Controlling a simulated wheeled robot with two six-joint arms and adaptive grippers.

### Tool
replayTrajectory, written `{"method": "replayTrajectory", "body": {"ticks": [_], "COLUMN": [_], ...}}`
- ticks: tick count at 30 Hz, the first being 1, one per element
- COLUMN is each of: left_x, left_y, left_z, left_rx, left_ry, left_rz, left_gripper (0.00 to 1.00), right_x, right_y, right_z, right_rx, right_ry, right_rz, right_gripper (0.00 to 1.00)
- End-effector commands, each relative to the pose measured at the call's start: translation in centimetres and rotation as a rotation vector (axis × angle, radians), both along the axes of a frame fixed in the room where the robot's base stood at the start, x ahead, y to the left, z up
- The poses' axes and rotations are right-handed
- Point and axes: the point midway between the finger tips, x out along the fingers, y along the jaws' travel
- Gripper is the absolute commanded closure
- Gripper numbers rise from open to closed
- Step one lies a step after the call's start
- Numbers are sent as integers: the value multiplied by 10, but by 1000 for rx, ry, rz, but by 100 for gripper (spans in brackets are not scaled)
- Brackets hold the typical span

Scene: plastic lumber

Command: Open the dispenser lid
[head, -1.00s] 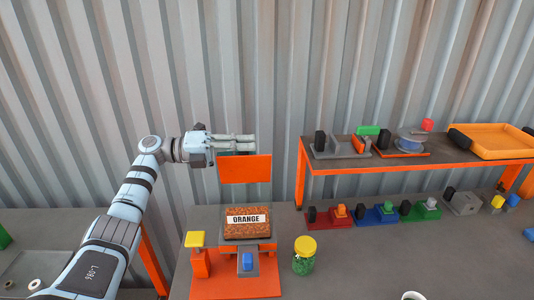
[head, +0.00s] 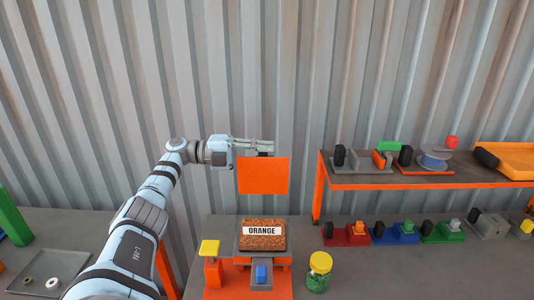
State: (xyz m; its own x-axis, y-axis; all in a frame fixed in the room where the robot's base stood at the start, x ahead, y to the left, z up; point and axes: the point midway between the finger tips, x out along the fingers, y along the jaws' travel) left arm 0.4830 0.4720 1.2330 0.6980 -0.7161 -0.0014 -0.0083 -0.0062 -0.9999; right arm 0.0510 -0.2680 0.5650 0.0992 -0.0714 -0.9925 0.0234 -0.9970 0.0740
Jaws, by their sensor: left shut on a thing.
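The dispenser (head: 261,249) stands on the table in the head view, with an "ORANGE" label and an open top full of orange-brown pellets. Its flat orange lid (head: 263,177) is raised above and behind the pellets, with its broad face towards me. My left gripper (head: 268,147) comes in from the left and is shut on the lid's top edge. Whether the lid joins the dispenser behind the pellets cannot be seen clearly. My right gripper is not in view.
A green jar with a yellow lid (head: 319,272) stands right of the dispenser. A yellow-topped orange post (head: 211,262) stands at its left. An orange-edged shelf (head: 430,180) with several devices is at the right. A corrugated wall (head: 90,130) closes off the back.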

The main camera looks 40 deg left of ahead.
Motion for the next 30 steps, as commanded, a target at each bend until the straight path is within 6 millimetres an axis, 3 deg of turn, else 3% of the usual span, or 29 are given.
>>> {"method": "replayTrajectory", "body": {"ticks": [2, 3, 6, 17, 24, 30], "left_x": [0, 1, 1, -2, -37, -51], "left_y": [0, 0, -1, 3, 40, 53], "left_z": [1, 1, 1, 0, 2, 1], "left_rx": [1, 1, 1, 0, -2, -1], "left_ry": [-2, -2, -2, 0, -3, -3], "left_rz": [1, 1, -1, -1, 5, 2], "left_gripper": [100, 77, 61, 60, 60, 60], "right_x": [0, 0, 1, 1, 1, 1], "right_y": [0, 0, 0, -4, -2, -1], "right_z": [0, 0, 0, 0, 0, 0], "right_rx": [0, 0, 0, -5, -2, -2], "right_ry": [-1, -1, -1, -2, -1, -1], "right_rz": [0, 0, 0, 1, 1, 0], "right_gripper": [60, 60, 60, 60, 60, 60]}}
